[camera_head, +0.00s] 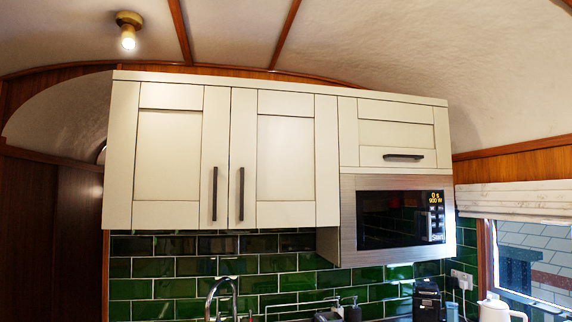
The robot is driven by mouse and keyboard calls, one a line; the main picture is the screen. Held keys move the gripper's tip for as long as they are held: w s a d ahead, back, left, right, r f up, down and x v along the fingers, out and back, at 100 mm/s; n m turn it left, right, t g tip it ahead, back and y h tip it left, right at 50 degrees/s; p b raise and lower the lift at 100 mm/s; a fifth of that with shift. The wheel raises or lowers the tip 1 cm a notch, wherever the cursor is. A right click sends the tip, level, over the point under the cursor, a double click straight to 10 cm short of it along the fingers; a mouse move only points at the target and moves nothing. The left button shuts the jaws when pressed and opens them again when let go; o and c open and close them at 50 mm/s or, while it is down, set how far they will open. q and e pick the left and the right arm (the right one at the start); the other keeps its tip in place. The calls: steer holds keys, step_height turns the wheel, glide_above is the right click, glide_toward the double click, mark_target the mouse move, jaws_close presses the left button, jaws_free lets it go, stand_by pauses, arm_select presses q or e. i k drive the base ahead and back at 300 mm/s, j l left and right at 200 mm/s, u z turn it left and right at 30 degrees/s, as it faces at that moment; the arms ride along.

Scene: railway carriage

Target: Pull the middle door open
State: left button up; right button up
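A cream wall cabinet hangs across the middle of the head view. Its middle door (287,150) is a tall panel with a dark vertical bar handle (240,193) near its left edge. This door looks shut, flush with its neighbours. The left door (168,150) is also shut, with its dark vertical handle (214,193) near its right edge. A smaller upper-right door (397,136) with a horizontal handle (403,157) is shut above the microwave. Neither of my grippers shows in this view.
A microwave (395,219) sits in a housing at the right end of the cabinet. Below are green wall tiles (180,268), a curved tap (221,292), a dark soap bottle (352,310), a black appliance (427,300) and a white kettle (495,310). The space before the doors looks clear.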

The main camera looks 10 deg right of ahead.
mark_target(284, 170)
steer(key=i+j, duration=0.15)
steer(key=i, duration=0.4)
steer(key=i+j+z, duration=0.1)
steer(key=i+z, duration=0.2)
steer(key=z, duration=0.15)
steer(key=i+j+z, duration=0.25)
steer(key=z, duration=0.25)
steer(key=i, duration=0.05)
